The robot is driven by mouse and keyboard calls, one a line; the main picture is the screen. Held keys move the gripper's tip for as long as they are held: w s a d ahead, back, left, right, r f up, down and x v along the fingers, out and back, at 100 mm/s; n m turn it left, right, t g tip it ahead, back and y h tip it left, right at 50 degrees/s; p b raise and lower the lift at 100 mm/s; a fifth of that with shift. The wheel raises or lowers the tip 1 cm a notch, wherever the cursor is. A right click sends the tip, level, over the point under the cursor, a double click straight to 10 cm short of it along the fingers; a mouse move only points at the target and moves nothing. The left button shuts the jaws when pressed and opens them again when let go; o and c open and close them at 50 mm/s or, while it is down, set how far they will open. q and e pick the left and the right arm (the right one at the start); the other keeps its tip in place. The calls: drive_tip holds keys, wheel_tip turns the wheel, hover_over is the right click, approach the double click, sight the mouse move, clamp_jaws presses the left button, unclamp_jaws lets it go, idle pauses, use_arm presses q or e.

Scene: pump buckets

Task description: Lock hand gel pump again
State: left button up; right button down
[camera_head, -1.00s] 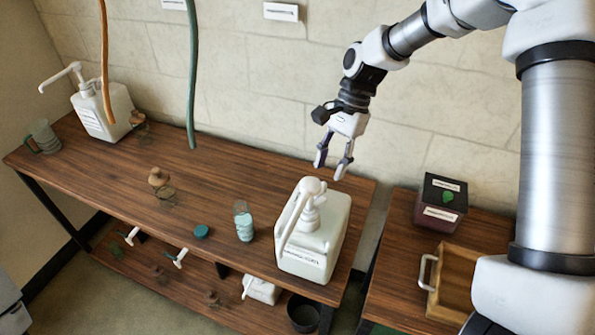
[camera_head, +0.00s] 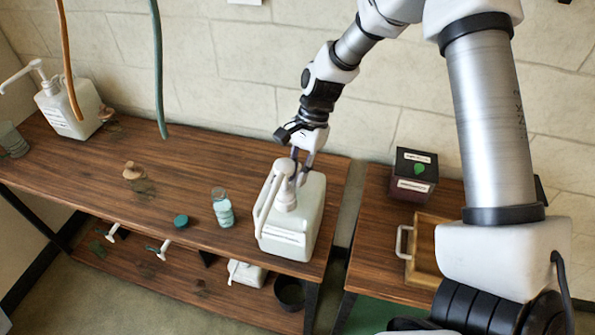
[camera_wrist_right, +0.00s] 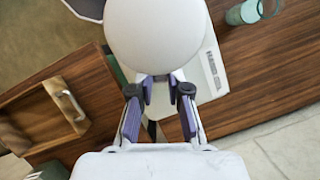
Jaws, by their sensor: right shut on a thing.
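A white pump bottle (camera_head: 312,215) stands upright on the right end of the wooden table, its label too small to read. Its pump head (camera_head: 284,168) has a long spout slanting down to the left. My right gripper (camera_head: 299,172) is shut on the pump head from behind. In the right wrist view the rounded white pump top (camera_wrist_right: 155,32) fills the upper middle, between and beyond my fingertips (camera_wrist_right: 159,92). The exact contact is partly hidden by the pump top. My left gripper is out of view.
Another white pump bottle (camera_head: 66,108) stands at the table's far left. A small clear bottle (camera_head: 222,208) and a teal cap (camera_head: 181,221) are left of the gripped pump. A dark box (camera_head: 413,174) and an open wooden drawer (camera_head: 424,262) are at the right. Two hoses hang at left.

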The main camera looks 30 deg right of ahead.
drive_tip(key=shift+s, duration=0.1)
